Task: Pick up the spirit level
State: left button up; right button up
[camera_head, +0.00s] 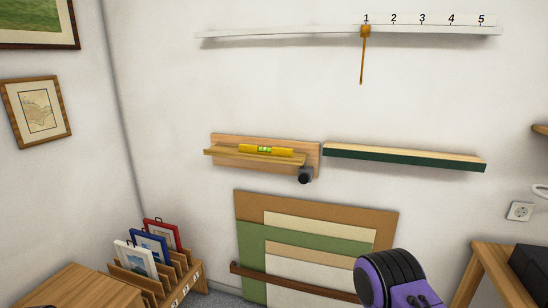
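The spirit level (278,152) is a short yellow bar with a green vial. It lies lengthwise on a narrow wooden ledge (220,153) fixed to a wooden backboard on the wall, near the middle of the head view. Nothing touches it from above. Neither of my grippers is in view. A purple and black rounded part, which looks like a link of my own arm, shows at the bottom right of centre, well below and to the right of the level.
A dark round knob (305,176) sits under the ledge's right end. A green-fronted shelf (400,159) is to the right. Mat boards (380,219) lean below. A rack with small framed prints (150,246) stands lower left. The wall above the level is clear up to a white numbered rail (430,30).

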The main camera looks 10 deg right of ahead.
aim_at(245, 148)
jog(key=z, duration=0.55)
jog(key=i, duration=0.75)
jog(key=z, duration=0.5)
